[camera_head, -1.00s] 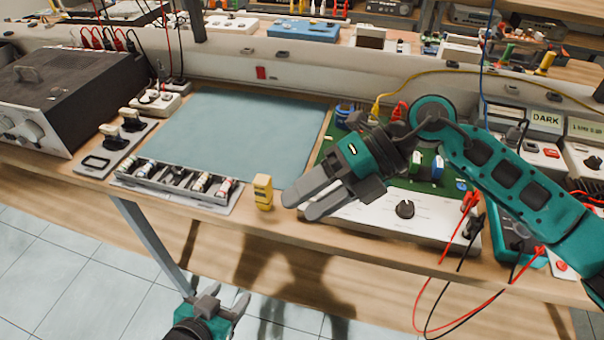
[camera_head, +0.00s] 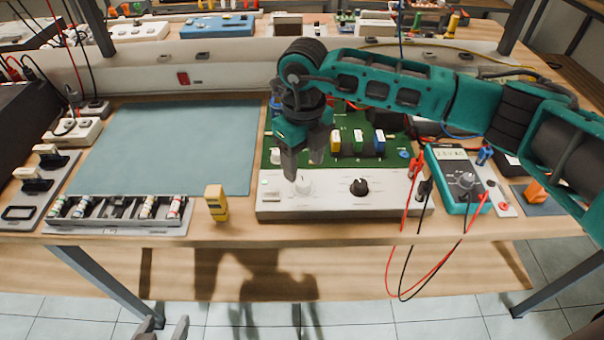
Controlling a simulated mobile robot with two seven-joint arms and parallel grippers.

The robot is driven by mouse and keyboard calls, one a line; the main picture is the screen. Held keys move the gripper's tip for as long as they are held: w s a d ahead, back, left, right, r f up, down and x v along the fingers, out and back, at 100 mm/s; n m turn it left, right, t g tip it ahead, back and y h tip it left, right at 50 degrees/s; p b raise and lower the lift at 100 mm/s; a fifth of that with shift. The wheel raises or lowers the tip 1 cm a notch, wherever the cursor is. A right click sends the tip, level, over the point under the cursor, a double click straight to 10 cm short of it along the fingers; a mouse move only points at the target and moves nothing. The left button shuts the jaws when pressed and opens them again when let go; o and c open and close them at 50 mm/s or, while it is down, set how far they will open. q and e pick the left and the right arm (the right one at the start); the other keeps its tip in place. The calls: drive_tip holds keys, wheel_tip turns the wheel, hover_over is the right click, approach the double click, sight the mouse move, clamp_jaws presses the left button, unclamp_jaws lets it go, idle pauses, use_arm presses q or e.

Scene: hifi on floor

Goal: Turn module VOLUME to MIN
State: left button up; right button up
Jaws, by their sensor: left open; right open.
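The module (camera_head: 335,205) is a green board with a white front panel, lying on the bench in the middle of the head view. The panel has a pale knob (camera_head: 303,187) at left and a black knob (camera_head: 359,187) at right. Labels are too small to read, so I cannot tell which is VOLUME. My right gripper (camera_head: 304,171) is open, pointing down over the panel's left part, just above or beside the pale knob; contact cannot be told. My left gripper (camera_head: 164,330) is open and empty at the bottom edge, below the bench front.
A yellow block (camera_head: 216,203) stands left of the module. A grey tray of small parts (camera_head: 110,225) and a blue mat (camera_head: 175,145) lie further left. A teal multimeter (camera_head: 458,180) with red and black leads stands right of the module. The mat is clear.

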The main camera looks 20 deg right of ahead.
sight(302, 181)
drive_tip(key=shift+f, duration=2.35)
drive_tip(key=c, duration=1)
